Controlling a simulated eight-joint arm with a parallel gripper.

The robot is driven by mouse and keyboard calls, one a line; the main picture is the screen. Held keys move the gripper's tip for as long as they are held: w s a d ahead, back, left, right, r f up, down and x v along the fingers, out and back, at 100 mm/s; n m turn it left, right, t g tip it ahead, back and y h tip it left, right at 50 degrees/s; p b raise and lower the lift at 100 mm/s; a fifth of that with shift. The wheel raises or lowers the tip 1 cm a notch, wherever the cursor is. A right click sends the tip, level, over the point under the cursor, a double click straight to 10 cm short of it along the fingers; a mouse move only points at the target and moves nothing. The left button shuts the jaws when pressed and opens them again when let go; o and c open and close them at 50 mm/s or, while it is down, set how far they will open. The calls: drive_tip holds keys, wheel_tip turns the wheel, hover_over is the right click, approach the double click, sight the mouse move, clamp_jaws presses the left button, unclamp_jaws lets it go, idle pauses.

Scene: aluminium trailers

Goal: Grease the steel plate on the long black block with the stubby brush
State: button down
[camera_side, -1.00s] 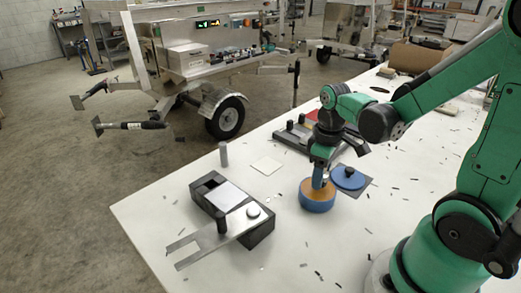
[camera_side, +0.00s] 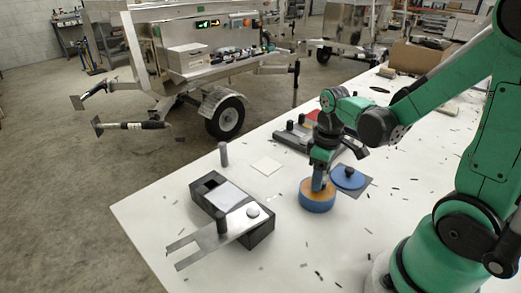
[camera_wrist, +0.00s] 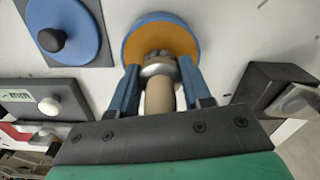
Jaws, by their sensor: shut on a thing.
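My gripper (camera_side: 319,181) is shut on the stubby brush, over the blue tin. In the wrist view the brush's pale handle (camera_wrist: 160,96) sits between the blue fingers (camera_wrist: 160,88), with a metal collar ahead of it. Its bristle end is at the amber grease (camera_wrist: 172,42) in the tin (camera_wrist: 134,30); how deep it sits I cannot tell. The tin also shows in the side view (camera_side: 317,203). The long black block (camera_side: 262,235) lies to the left, apart from my gripper. The pale steel plate (camera_side: 227,194) lies flat on its top.
A blue lid (camera_side: 345,181) lies on a dark sheet right of the tin. A grey cylinder (camera_side: 223,154) stands behind the block. Small dark scraps dot the white table (camera_side: 165,205).

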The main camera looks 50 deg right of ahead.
drive_tip(key=shift+f, duration=0.45)
idle(1.1)
drive_tip(key=shift+r, duration=3.5)
